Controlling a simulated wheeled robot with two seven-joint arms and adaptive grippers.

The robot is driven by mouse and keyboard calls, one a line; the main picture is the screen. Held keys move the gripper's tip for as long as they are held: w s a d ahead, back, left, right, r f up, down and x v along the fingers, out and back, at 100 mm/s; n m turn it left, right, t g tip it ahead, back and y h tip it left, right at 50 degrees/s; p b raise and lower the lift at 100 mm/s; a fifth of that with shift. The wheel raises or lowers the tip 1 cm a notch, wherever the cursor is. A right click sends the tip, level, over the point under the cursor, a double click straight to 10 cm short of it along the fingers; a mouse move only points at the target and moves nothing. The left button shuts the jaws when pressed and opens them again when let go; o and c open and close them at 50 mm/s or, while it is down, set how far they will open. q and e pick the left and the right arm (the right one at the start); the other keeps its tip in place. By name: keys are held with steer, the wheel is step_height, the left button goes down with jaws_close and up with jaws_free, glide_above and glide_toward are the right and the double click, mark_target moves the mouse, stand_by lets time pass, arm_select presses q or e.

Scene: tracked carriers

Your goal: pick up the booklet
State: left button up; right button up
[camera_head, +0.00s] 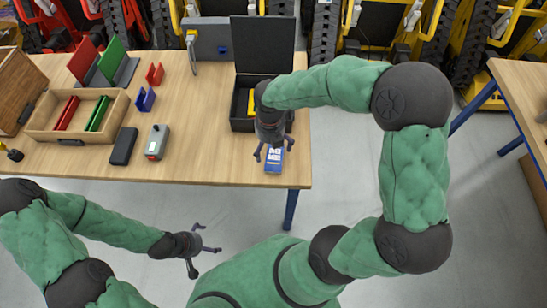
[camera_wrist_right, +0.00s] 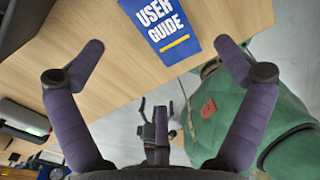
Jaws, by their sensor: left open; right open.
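The booklet (camera_head: 274,160) is blue with a white patch and lies flat near the table's right front corner. In the right wrist view the booklet (camera_wrist_right: 162,30) shows the words "USER GUIDE" and sits beyond the fingertips, near the table edge. My right gripper (camera_head: 274,147) is open and empty above the table, beside or over the booklet's near part; the height gap is hard to judge. It also shows in the right wrist view (camera_wrist_right: 155,62) with its fingers spread. My left gripper (camera_head: 205,250) is open and empty in front of the table, over the floor.
A black open case (camera_head: 243,105) with a raised lid stands behind my right gripper. A wooden tray (camera_head: 60,134) with red and green pieces is at the left. A black block (camera_head: 124,146) and a grey device (camera_head: 157,142) lie mid-table. The table's (camera_head: 210,165) front right is mostly clear.

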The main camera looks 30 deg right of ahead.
mark_target(271, 157)
steer(key=shift+f, duration=0.95)
steer(key=shift+w+d+f+b, duration=0.1)
steer(key=shift+w+f+b, duration=0.1)
steer(key=shift+f+b, duration=0.9)
steer(key=shift+w+d+f+b, duration=0.15)
steer(key=shift+f+b, duration=0.5)
steer(key=shift+f, duration=0.85)
steer(key=shift+r, duration=0.1)
steer(key=c, duration=1.1)
